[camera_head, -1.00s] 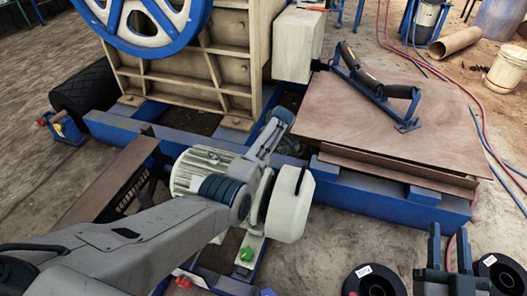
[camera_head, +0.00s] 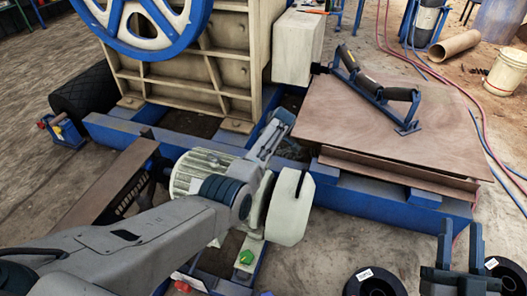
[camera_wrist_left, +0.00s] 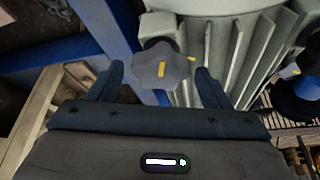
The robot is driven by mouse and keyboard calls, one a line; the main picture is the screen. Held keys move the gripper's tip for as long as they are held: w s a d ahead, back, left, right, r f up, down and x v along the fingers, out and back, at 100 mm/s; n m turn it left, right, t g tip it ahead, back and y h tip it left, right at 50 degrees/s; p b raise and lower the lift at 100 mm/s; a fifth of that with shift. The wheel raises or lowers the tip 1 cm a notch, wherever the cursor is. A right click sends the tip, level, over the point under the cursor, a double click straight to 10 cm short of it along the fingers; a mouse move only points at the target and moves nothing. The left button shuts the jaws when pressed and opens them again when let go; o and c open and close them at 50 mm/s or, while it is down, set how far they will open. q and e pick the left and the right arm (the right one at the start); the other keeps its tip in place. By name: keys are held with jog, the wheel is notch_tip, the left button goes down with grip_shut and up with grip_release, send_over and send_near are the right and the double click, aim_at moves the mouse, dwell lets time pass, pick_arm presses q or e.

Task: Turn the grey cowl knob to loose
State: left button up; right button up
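The grey cowl knob (camera_wrist_left: 163,68) shows in the left wrist view as a lobed grey disc with a yellow pointer mark, beside the finned cream motor. My left gripper (camera_wrist_left: 158,74) is open, one dark finger on each side of the knob with visible gaps. It does not grip the knob. In the head view the knob cannot be made out and my left fingers do not show clearly; my left arm reaches over the motor (camera_head: 196,163). My right gripper (camera_head: 459,243) is open and empty at the lower right, away from the motor.
The cream rounded cover (camera_head: 290,207) stands right of my left wrist. A green knob (camera_head: 245,257) sits below it. The blue frame (camera_head: 385,200) and a brown plate (camera_head: 390,125) with a roller bracket lie to the right. Black reels (camera_head: 376,282) are near my right gripper.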

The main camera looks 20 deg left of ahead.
pick_arm(q)
jog(key=shift+d+r, duration=0.1)
jog(key=shift+r, duration=0.1)
jog(key=p+v, duration=0.2)
jog(key=v, duration=0.2)
jog(key=shift+s+d+r, duration=0.1)
jog(key=shift+d+r, duration=0.05)
jog(key=shift+r, duration=0.2)
jog(key=p+v, duration=0.1)
jog(key=v, duration=0.4)
jog(key=shift+d+r, duration=0.1)
jog(key=shift+r, duration=0.15)
pick_arm(e)
jog(key=s+f+g, duration=0.2)
jog(key=f+g, duration=0.3)
jog(key=f, duration=0.3)
jog(key=s+a+f+m+g, duration=0.1)
jog(key=f+g, duration=0.4)
jog(key=f, duration=0.3)
jog(key=shift+s+f, duration=0.2)
jog(key=shift+s, duration=0.2)
